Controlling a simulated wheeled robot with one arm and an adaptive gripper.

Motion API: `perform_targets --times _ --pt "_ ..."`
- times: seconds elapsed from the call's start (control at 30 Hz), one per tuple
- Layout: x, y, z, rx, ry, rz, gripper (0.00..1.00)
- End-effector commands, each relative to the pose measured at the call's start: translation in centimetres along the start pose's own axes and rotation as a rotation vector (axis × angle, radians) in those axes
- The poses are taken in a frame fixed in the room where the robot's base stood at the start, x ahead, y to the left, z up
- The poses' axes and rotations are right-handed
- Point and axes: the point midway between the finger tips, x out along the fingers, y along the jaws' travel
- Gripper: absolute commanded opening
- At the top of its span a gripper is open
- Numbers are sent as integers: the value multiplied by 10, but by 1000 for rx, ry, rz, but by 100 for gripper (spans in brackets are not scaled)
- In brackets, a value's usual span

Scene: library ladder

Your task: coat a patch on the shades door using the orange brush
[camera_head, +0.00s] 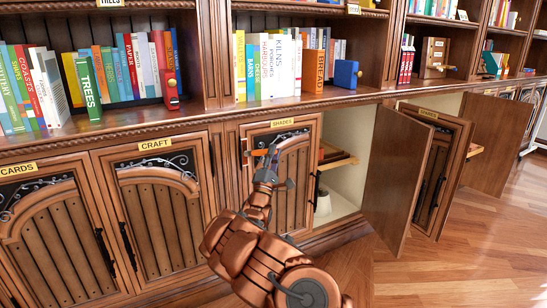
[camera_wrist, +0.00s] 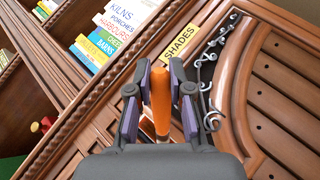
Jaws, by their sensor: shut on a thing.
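The shades door (camera_head: 294,192) is a closed wooden cabinet door with an arched panel, black scrollwork and a yellow SHADES label (camera_head: 283,123). My gripper (camera_head: 268,158) is in front of its upper left part. In the wrist view my gripper (camera_wrist: 160,92) is shut on the orange brush (camera_wrist: 161,103), whose handle stands upright between the fingers. The brush's bristles are not clearly visible. The shades door (camera_wrist: 275,100) fills the right of the wrist view, with the label and scrollwork just beyond the fingers. I cannot tell whether the brush touches the door.
Right of the shades door, a cabinet stands open with a pull-out shelf (camera_head: 337,160) inside. Its open door (camera_head: 398,180) and more open doors jut out over the wooden floor (camera_head: 470,255). The craft door (camera_head: 160,215) at left is closed. Books line the shelves above.

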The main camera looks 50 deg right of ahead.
Motion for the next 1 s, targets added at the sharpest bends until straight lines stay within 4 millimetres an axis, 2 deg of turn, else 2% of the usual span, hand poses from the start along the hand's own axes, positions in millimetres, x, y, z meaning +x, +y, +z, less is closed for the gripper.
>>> perform_targets --times 0.63,1.0 --pt "-23 -28 -10 0 -2 1 0" --pt "-25 -29 -10 0 -1 1 0"
